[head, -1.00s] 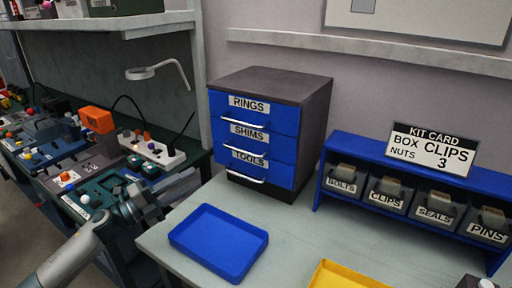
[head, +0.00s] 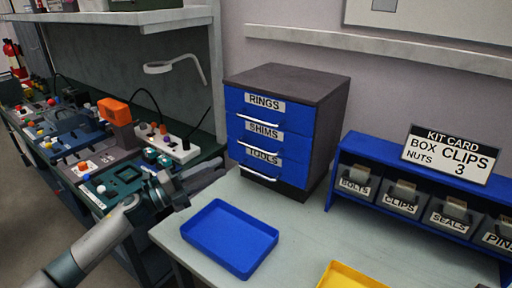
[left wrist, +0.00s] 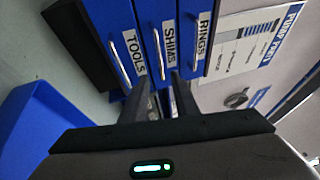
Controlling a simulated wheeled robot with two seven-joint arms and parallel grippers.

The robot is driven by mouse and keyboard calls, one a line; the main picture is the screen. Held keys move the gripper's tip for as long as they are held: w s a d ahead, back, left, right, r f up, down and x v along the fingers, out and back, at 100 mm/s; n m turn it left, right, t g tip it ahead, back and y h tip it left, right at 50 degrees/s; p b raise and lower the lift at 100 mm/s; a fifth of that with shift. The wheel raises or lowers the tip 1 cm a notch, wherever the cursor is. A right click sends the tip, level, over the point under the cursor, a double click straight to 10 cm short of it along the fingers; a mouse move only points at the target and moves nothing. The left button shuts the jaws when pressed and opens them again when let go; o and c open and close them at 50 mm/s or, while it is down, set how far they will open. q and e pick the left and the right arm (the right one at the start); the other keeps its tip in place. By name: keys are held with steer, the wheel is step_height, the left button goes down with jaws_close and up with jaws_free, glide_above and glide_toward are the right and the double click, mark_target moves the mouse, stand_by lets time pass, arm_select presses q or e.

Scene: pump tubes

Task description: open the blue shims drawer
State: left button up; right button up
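The blue SHIMS drawer (head: 268,138) is the middle one of a dark cabinet (head: 290,85), between the RINGS drawer (head: 264,105) and the TOOLS drawer (head: 262,163). All three look closed. Its silver bar handle (head: 258,150) runs along its front; the handle also shows in the left wrist view (left wrist: 158,54). My left gripper (head: 212,178) is left of the cabinet front, low by the table edge. In the left wrist view its two fingers (left wrist: 163,95) stand apart with nothing between them, pointing toward the drawer fronts. They look short of the handle. My right gripper is not seen.
A blue tray (head: 230,238) lies on the table before the cabinet, and a yellow tray (head: 345,277) is at the bottom edge. A blue rack (head: 345,148) with labelled bins and a kit card (head: 450,155) stands right. A cluttered bench with a lamp (head: 160,68) is left.

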arm_select(q)
steer(key=p, duration=0.2)
glide_toward(256, 149)
steer(key=w, duration=0.1)
steer(key=p+x, duration=0.1)
steer(key=x, duration=0.7)
steer(key=shift+w+d+p, duration=0.1)
steer(key=shift+d+p, duration=0.25)
steer(key=shift+d, duration=0.05)
steer(key=shift+w+d, duration=0.25)
steer(key=shift+d, duration=0.2)
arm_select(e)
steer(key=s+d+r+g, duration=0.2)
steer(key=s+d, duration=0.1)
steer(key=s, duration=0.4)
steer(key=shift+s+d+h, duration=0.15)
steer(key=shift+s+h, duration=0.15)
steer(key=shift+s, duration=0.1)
arm_select(q)
jaws_close()
